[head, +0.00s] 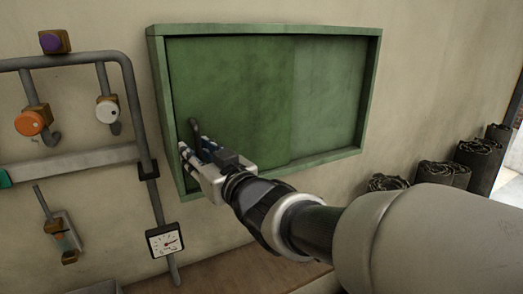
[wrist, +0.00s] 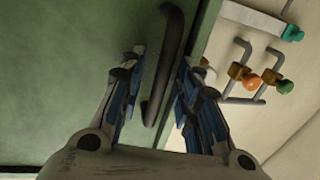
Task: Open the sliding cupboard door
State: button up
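The green cupboard (head: 265,172) hangs on the wall with two sliding panels. The left door panel (head: 235,90) overlaps the paler right panel (head: 330,95), and together they cover the front. A dark bar handle (head: 193,128) stands near the left panel's left edge. In the wrist view the handle (wrist: 172,45) runs between the two fingers of my gripper (wrist: 161,62). The fingers are apart, one on each side, with a gap visible on the left; whether the right finger touches is unclear. In the head view my gripper (head: 196,148) is at the handle, partly hiding its lower part.
Grey pipes with an orange knob (head: 32,122), a white knob (head: 107,109) and a dial gauge (head: 165,240) are on the wall left of the cupboard. Dark sheet rolls (head: 478,160) stand at the right. The wall between cupboard and rolls is bare.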

jog(key=shift+c, duration=0.5)
grip_shut()
